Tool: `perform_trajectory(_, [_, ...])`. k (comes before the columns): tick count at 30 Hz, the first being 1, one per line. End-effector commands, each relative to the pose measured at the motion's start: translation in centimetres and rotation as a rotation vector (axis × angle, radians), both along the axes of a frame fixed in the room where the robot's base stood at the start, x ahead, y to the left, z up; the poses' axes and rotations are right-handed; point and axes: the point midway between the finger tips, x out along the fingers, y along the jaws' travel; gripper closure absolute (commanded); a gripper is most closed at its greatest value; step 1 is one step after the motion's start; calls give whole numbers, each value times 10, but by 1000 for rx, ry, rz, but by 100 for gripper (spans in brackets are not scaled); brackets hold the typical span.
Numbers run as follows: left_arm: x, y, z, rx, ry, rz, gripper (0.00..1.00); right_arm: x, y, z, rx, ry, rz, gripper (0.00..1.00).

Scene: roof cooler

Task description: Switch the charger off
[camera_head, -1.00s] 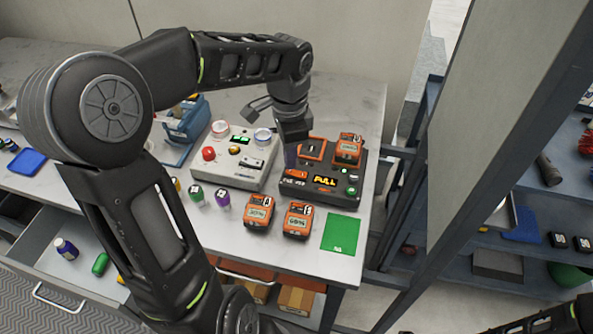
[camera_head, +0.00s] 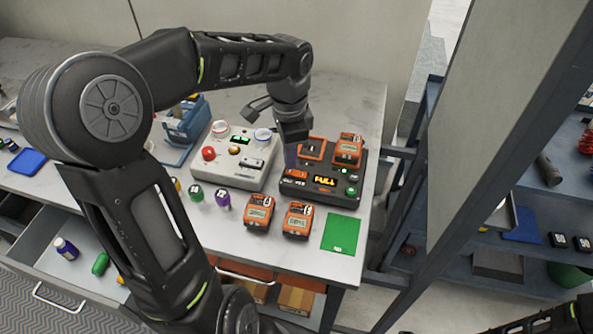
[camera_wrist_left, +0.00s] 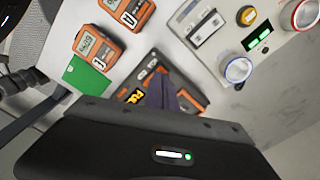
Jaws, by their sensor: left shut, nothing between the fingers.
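The charger (camera_head: 318,199) is a dark box at the right end of the worktop, with a lit display (camera_head: 325,182) reading FULL and green lights at its right. An orange battery (camera_head: 348,148) stands in its rear right bay. A small orange part (camera_head: 298,172) shows at its left front; I cannot tell its switch position. My left gripper (camera_head: 290,160) is shut and empty, fingertips pointing down at the charger's left side. In the left wrist view the shut fingers (camera_wrist_left: 163,92) cover part of the charger (camera_wrist_left: 135,91); contact cannot be told. My right gripper is out of view.
A grey control box (camera_head: 235,172) with a red button stands left of the charger. A shelf rack (camera_head: 480,250) is at right.

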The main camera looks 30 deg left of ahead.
Motion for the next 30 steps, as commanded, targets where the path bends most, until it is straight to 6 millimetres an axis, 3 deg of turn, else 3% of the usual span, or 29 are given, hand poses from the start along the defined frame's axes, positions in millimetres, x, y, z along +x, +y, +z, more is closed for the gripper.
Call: perform_trajectory(30, [0, 0, -14, 0, 0, 0, 100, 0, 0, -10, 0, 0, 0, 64])
